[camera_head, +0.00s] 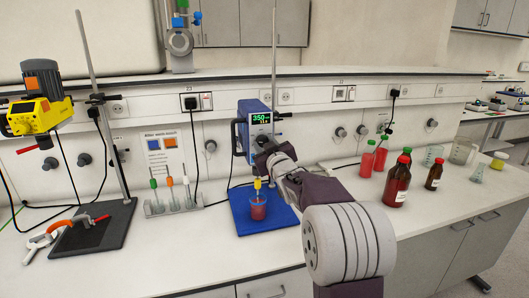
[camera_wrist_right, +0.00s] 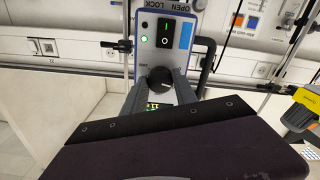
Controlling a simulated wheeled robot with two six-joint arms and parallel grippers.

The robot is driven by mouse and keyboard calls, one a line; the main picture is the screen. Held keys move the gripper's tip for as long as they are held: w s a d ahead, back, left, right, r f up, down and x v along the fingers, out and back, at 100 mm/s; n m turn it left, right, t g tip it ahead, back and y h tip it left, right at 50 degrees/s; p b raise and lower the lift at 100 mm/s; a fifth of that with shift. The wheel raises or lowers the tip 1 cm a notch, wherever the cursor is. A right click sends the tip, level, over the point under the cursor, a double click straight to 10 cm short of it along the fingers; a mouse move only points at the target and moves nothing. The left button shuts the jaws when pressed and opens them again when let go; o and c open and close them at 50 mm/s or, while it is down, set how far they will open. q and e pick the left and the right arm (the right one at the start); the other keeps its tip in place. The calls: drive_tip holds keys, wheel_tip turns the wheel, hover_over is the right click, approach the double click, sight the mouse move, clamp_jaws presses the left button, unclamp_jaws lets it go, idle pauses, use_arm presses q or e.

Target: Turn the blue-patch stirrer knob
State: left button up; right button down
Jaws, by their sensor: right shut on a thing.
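The blue stirrer (camera_head: 244,125) hangs on a stand rod above a blue base plate (camera_head: 238,212); its display (camera_head: 261,118) reads 350. My right gripper (camera_head: 266,148) reaches the lower front of the stirrer. In the right wrist view, its fingers (camera_wrist_right: 160,88) are on both sides of the round dark knob (camera_wrist_right: 159,76), shut on it. In the head view, my gripper hides the knob. My left gripper is not in view.
Red and brown bottles (camera_head: 397,185) stand to the right. A yellow stirrer (camera_head: 36,115) and a tube rack (camera_head: 172,207) are at left. The front counter is mostly clear.

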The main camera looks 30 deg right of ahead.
drive_tip(key=n+b, duration=0.4)
drive_tip(key=n, duration=0.3)
drive_tip(key=shift+n+b, duration=0.35)
drive_tip(key=shift+n, duration=0.05)
idle(0.4)
drive_tip(key=c, duration=1)
unclamp_jaws()
drive_tip(key=shift+o, duration=0.2)
drive_tip(key=shift+s, duration=0.1)
drive_tip(key=v, duration=0.8)
drive_tip(key=shift+s+b, duration=0.4)
